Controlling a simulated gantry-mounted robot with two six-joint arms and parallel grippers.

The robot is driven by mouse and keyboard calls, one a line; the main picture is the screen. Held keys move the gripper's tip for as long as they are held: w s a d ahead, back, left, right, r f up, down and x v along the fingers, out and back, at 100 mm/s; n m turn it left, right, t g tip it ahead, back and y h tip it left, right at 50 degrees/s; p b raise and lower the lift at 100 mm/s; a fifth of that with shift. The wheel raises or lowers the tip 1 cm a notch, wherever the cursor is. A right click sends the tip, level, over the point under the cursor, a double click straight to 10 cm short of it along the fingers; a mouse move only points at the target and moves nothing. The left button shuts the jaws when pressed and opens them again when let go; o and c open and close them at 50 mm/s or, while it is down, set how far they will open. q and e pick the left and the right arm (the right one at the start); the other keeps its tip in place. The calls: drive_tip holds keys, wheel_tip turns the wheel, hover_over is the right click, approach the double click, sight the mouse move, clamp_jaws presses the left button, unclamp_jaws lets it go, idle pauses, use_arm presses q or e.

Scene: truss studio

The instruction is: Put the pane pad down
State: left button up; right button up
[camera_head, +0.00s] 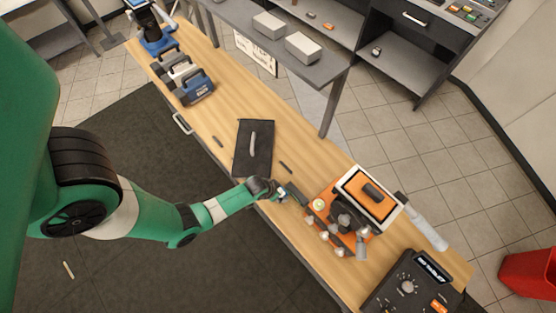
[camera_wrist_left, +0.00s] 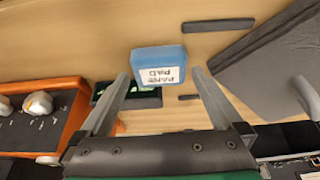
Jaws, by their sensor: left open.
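The pane pad (camera_wrist_left: 158,66) is a blue block with a white label. In the left wrist view it is between and just beyond the tips of my left gripper (camera_wrist_left: 160,76), which is open, with a visible gap on the right side. A dark tray with green lettering (camera_wrist_left: 140,98) lies partly behind the pad and a finger. I cannot tell whether the pad touches the tray or table. My right gripper is not in view.
An orange station with knobs (camera_head: 322,221) stands right of the gripper, beside a white-framed orange panel (camera_head: 351,185). A dark mat (camera_head: 243,165) bears a grey handle. Thin dark strips (camera_head: 286,168) lie nearby. A black control box (camera_head: 388,292) is at the bench's right end.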

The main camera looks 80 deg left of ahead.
use_arm(q)
drive_tip(key=p+v, duration=0.6)
drive_tip(key=v, duration=0.5)
drive_tip(key=shift+p, duration=0.4)
drive_tip(key=shift+f, duration=0.1)
